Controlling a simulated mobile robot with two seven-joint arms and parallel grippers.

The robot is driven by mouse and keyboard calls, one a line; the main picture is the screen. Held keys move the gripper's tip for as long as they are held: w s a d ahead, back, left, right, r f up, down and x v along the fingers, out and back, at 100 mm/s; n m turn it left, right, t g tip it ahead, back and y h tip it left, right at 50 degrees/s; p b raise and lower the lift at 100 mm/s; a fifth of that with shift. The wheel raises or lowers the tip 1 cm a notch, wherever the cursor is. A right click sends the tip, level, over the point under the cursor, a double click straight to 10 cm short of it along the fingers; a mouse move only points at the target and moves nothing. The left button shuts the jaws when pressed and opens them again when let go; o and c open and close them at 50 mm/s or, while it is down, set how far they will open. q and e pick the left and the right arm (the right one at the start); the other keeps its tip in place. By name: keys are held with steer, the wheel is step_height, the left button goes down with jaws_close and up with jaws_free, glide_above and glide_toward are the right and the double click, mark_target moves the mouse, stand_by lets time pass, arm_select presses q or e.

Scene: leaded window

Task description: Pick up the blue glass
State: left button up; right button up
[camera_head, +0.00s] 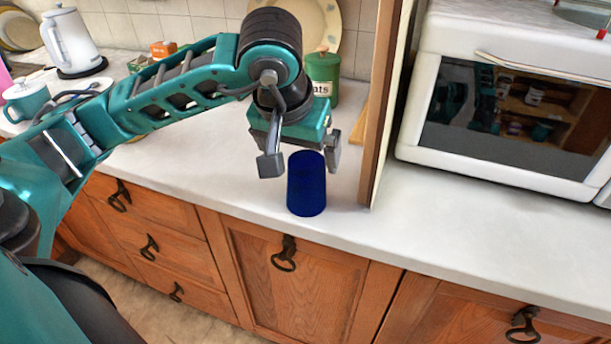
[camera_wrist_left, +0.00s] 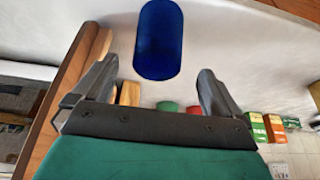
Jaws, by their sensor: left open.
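The dark blue glass (camera_head: 307,186) stands upright on the white counter, close to its front edge. My left gripper (camera_head: 302,165) is open, just above and behind the glass, with its fingers pointing down. In the head view one finger is left of the glass and the other is at its upper right. In the left wrist view the blue glass (camera_wrist_left: 159,40) lies ahead of the open fingers (camera_wrist_left: 152,85), roughly centred between them and seemingly not touching. My right gripper is not in view.
A wooden panel (camera_head: 380,110) rises from the counter just right of the glass. A white microwave (camera_head: 510,95) stands beyond it. A green canister (camera_head: 323,75) is behind my gripper. A white kettle (camera_head: 68,40) and teal mug (camera_head: 26,100) stand at left.

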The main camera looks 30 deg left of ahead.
arm_select(q)
steer(key=x, duration=0.8)
steer(key=shift+d, duration=0.25)
steer(key=c, duration=1.4)
steer(key=shift+r, duration=0.1)
step_height(320, 180, up, 20)
steer(key=shift+f+p, duration=0.1)
steer(key=shift+p, duration=1.05)
